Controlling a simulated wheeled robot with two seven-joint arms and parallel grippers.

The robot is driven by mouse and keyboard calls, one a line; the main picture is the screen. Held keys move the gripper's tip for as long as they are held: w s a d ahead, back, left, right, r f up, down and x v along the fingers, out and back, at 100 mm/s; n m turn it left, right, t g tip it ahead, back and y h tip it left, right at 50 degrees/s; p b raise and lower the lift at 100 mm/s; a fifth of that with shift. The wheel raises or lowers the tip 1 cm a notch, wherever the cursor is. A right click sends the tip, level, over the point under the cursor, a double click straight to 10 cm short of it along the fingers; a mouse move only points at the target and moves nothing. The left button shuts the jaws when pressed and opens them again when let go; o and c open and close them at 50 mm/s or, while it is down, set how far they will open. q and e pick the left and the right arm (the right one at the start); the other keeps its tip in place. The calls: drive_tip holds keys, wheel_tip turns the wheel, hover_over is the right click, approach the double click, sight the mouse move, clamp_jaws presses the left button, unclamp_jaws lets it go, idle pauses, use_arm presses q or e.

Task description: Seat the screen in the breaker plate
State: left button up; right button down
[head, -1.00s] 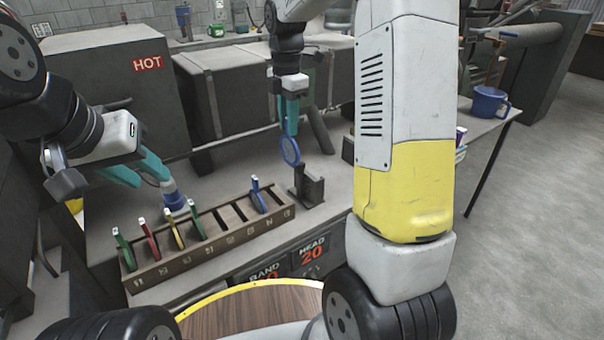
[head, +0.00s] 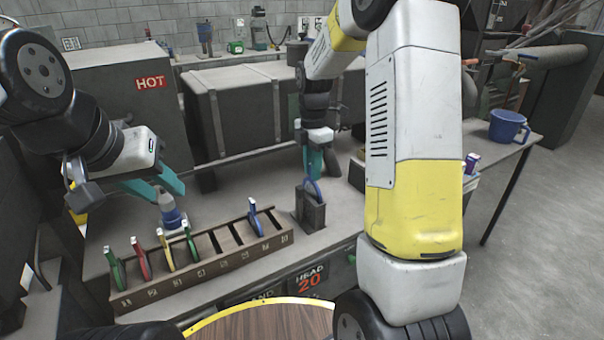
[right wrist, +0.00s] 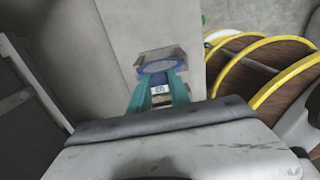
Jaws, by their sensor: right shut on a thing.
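My right gripper (head: 314,160) is shut on a blue-rimmed screen (head: 313,190). The screen stands upright with its lower part down in a small dark block (head: 311,216) on the bench, whose walls hide its lower edge. I cannot tell whether it touches bottom. In the right wrist view, the blue rim (right wrist: 160,66) shows at the fingertips with the grey block (right wrist: 163,52) around it and a small white tag between the fingers. My left gripper (head: 160,186) is open above a blue-and-grey capped object (head: 171,213), apparently not holding it.
A wooden slotted rack (head: 205,268) left of the block holds several coloured screens: green (head: 114,268), red, yellow, another green and blue (head: 255,218). A dark box marked HOT (head: 110,110) stands behind. Bench around the block is mostly clear.

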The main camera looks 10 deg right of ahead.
sight(312, 182)
drive_tip(key=shift+f, duration=2.3)
drive_tip(key=shift+f, duration=0.2)
drive_tip(key=c, duration=1.2)
unclamp_jaws()
drive_tip(key=shift+r, duration=0.1)
